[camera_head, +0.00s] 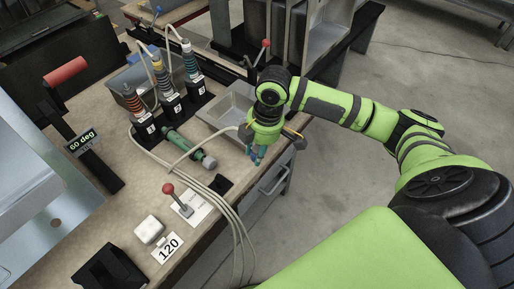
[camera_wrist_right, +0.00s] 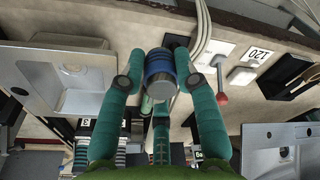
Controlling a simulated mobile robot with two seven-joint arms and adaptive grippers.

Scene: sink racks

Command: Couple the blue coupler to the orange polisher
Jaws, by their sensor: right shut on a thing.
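The orange polisher (camera_head: 132,101) stands upright in the black holder marked 1, in the left-hand place of a row on the bench. My right gripper (camera_head: 257,155) is above the bench's right edge, beside the metal basin, to the right of the polisher and apart from it. Its teal fingers are shut on the blue coupler (camera_wrist_right: 160,68), which has a silver end facing the wrist camera. The fingers largely hide the coupler in the head view. I cannot make out the orange polisher in the right wrist view. My left gripper is not in view.
Two more tools (camera_head: 163,78) stand in holders 2 and 3. A green cylinder (camera_head: 187,146) lies between the holders and my right gripper. Pale hoses (camera_head: 205,191) cross the bench. A metal basin (camera_head: 225,111), a red-knobbed lever (camera_head: 181,201) and a white block (camera_head: 149,229) are nearby.

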